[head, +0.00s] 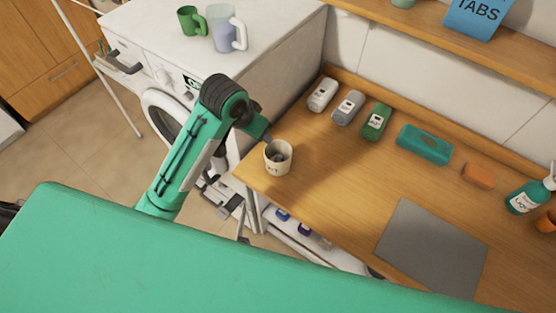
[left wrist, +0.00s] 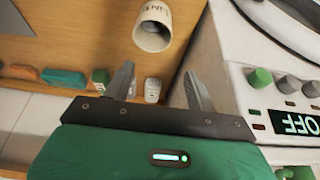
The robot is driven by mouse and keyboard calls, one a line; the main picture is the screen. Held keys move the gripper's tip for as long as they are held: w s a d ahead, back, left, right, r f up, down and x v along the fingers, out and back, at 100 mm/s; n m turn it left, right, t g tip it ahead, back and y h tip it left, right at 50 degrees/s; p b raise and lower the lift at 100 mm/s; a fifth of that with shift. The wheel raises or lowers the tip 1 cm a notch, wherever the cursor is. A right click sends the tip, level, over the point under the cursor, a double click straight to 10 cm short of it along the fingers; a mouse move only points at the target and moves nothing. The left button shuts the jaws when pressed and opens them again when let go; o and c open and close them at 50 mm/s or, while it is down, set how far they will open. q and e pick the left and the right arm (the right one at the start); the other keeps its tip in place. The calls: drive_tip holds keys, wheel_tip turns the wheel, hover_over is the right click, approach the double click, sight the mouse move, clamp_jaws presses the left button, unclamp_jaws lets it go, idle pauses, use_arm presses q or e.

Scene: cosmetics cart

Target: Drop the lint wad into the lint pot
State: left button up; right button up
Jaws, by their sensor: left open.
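The lint pot (head: 277,157), a small off-white cup, stands upright on the wooden counter near its left end. A greyish lump shows inside it, perhaps the lint wad, but I cannot be sure. In the left wrist view the pot (left wrist: 153,15) carries dark lettering and lies beyond the fingertips, apart from them. My left gripper (left wrist: 160,85) is open, with nothing between its fingers. In the head view its arm reaches over beside the pot, and the fingers are not clearly visible. No separate lint wad shows elsewhere. My right gripper is not in view.
A washing machine (head: 265,75) with two cups stands left of the counter (head: 340,190). Several bottles, a teal box (head: 424,144) and an orange sponge-like block (head: 478,175) line the back. A grey mat (head: 432,247) lies at front right. The counter between pot and mat is clear.

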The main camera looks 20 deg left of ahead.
use_arm(q)
drive_tip(key=v, duration=0.5)
idle(0.3)
